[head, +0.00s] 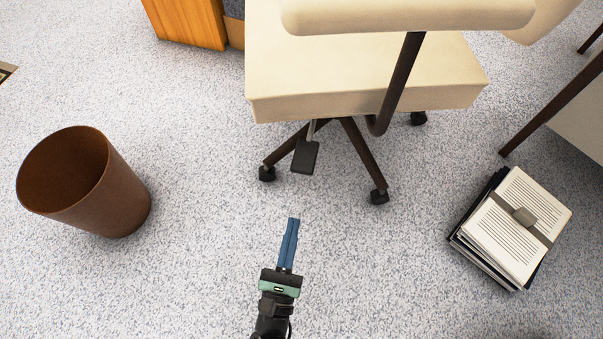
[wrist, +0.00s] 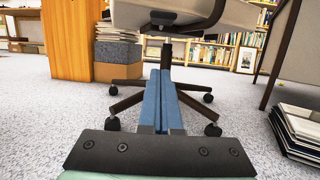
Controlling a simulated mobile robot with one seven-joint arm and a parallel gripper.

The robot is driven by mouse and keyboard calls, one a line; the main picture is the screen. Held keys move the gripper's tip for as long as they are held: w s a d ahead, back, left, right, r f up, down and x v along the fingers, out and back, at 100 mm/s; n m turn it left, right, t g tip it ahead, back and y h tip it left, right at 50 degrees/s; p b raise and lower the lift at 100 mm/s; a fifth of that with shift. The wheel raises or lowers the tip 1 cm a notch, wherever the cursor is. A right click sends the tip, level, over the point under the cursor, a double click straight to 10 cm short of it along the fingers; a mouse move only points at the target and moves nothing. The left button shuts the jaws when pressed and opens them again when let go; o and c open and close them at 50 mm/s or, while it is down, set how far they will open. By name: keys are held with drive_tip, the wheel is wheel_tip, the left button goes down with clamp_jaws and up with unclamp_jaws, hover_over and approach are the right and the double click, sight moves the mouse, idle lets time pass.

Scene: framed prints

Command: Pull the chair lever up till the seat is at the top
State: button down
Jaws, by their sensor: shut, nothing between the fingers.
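The cream office chair (head: 350,75) stands ahead of my gripper, with dark legs on casters. Its lever (head: 306,157), a dark flat paddle on a thin rod, sticks out from under the near side of the seat. In the wrist view the lever (wrist: 163,17) shows as a dark paddle under the seat (wrist: 205,14), above my fingertips. My gripper (head: 293,220) has its blue fingers shut together with nothing between them. It points at the chair and is apart from the lever. The fingers (wrist: 160,73) cover part of the chair base in the wrist view.
A brown waste bin (head: 130,195) stands on the left. A strapped stack of papers (head: 520,225) lies on the floor at right, near a dark-legged piece of furniture (head: 550,105). A wooden cabinet (head: 187,22) stands behind the chair. The speckled floor around my gripper is clear.

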sight(303, 168)
drive_tip(key=w+d+r+b, duration=0.1)
drive_tip(key=w+r+b, duration=0.1)
drive_tip(key=w+r, duration=0.4)
drive_tip(key=shift+f+x, duration=0.25)
drive_tip(key=shift+x, duration=1.5)
drive_tip(key=r+p, duration=0.2)
drive_tip(key=shift+d+p, duration=0.1)
drive_tip(key=shift+p, duration=0.25)
wheel_tip(303, 168, up, 5)
drive_tip(key=g+p, duration=0.1)
drive_tip(key=p, duration=0.3)
drive_tip(key=g+p, duration=0.1)
drive_tip(key=p, duration=0.3)
drive_tip(key=shift+f+g+y+p, duration=0.2)
drive_tip(key=shift+g+y+p, duration=0.1)
drive_tip(key=shift+p, duration=0.05)
drive_tip(key=shift+r+g+p, duration=0.3)
drive_tip(key=shift+r+p, duration=0.3)
drive_tip(key=shift+p, duration=0.65)
drive_tip(key=shift+w, duration=0.1)
drive_tip(key=shift+f, duration=0.1)
idle(2.2)
